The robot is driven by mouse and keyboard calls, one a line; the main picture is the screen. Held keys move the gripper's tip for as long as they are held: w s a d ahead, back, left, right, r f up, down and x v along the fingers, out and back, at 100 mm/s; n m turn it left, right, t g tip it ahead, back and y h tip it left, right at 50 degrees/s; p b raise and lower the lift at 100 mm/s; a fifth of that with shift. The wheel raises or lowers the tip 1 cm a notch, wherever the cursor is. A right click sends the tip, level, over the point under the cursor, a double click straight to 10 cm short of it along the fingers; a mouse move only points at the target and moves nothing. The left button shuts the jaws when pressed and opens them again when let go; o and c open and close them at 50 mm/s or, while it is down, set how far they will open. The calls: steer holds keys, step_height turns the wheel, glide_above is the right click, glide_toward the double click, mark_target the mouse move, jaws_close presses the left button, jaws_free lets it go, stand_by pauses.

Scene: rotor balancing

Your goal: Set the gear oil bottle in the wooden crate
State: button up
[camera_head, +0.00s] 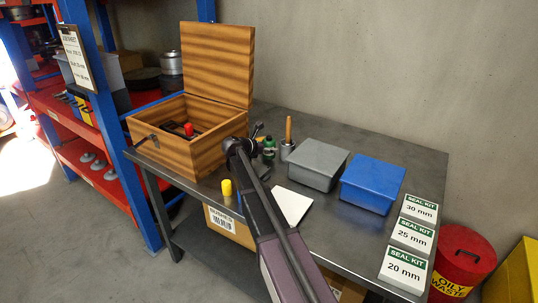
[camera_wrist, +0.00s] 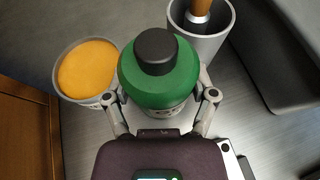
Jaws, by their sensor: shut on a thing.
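The gear oil bottle, green with a black cap (camera_wrist: 158,62), stands upright between my gripper's fingers (camera_wrist: 161,98) in the wrist view. My gripper is shut on it. In the head view the green bottle (camera_head: 269,152) shows just beyond my gripper, partly hidden by it, over the table right of the crate. I cannot tell whether its base touches the table. The wooden crate (camera_head: 172,148) stands at the table's left end with its lid (camera_head: 217,62) raised. A red-capped item (camera_head: 189,130) and dark things lie inside; its floor is mostly hidden.
A grey pot with a wooden handle (camera_wrist: 200,42) and an orange-topped tin (camera_wrist: 87,72) flank the bottle closely. A grey bin (camera_head: 318,163) and a blue bin (camera_head: 372,183) stand to the right. A yellow-capped item (camera_head: 226,188) is near the front edge.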

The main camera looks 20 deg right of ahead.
steer(key=shift+f+b, duration=0.55)
steer(key=shift+f, duration=0.3)
steer(key=shift+f, duration=0.15)
steer(key=o, duration=1.2)
steer(key=shift+r, duration=0.3)
steer(key=shift+s+a+r+p, duration=0.15)
steer(key=shift+s+a+p, duration=0.05)
steer(key=shift+a+p, duration=0.15)
steer(key=p+v, duration=0.4)
steer(key=v, duration=0.7)
